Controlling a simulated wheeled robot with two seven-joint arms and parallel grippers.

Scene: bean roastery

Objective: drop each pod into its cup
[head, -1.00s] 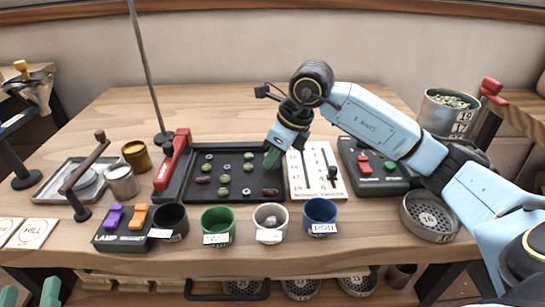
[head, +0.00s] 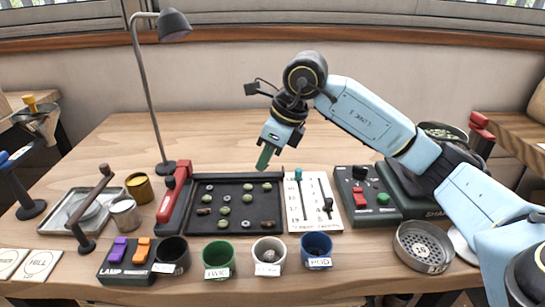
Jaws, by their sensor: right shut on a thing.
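My right gripper (head: 264,158) is raised just above the back edge of the black tray (head: 215,236). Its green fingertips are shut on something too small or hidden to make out. The tray holds several green round pieces (head: 247,197) and a few brown elongated pieces (head: 203,211). Along the table front stand a black cup (head: 172,251), a green cup (head: 219,256), a white cup (head: 269,252) and a blue cup (head: 316,247), each with a label. The blue cup's label reads POD. A grey lump shows inside the white cup. My left gripper is out of view.
A red-handled lever (head: 172,193) stands left of the tray, a white slider board (head: 312,205) right of it. A lamp (head: 172,26) rises behind. A control box (head: 368,205) and round sieve (head: 423,243) lie right. The table behind the tray is clear.

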